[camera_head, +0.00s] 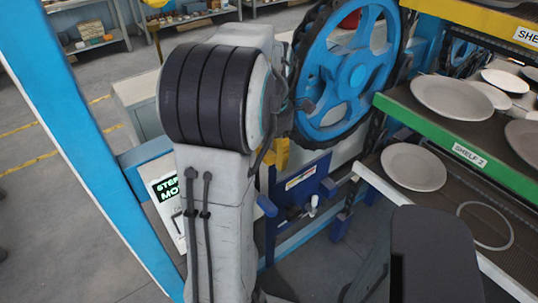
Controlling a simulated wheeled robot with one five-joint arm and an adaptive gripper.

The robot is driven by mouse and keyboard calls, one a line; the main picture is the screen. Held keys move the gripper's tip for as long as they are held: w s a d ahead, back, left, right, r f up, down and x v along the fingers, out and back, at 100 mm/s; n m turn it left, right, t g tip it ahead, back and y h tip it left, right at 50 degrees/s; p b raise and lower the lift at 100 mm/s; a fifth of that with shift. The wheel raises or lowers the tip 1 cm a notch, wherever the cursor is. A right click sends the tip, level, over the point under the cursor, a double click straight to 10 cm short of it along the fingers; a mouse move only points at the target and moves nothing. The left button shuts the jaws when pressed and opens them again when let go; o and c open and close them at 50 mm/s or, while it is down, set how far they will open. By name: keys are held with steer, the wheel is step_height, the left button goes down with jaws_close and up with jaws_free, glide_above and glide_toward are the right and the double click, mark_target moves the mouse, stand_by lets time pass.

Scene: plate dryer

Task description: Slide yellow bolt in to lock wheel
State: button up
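The large blue spoked wheel (358,75) with a dark toothed rim stands upright behind my arm, right of the picture's middle. A small yellow part (276,156) shows below and left of the wheel, just right of my arm. It may be the bolt or its housing; most of it is hidden, so I cannot tell how far in it sits.
A blue panel (303,190) with a small white handle is below the wheel. At right, a green-edged rack shelf (455,151) holds plates, with another plate (413,167) below. A blue post (75,140) and a sign (168,205) stand at left. Open floor lies beyond the post.

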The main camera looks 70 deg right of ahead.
mark_target(270, 151)
steer(key=shift+o, duration=1.2)
steer(key=shift+w, duration=0.1)
steer(key=shift+r, duration=0.1)
step_height(270, 151, up, 12)
steer(key=shift+w+a, duration=0.1)
stand_by(0.3)
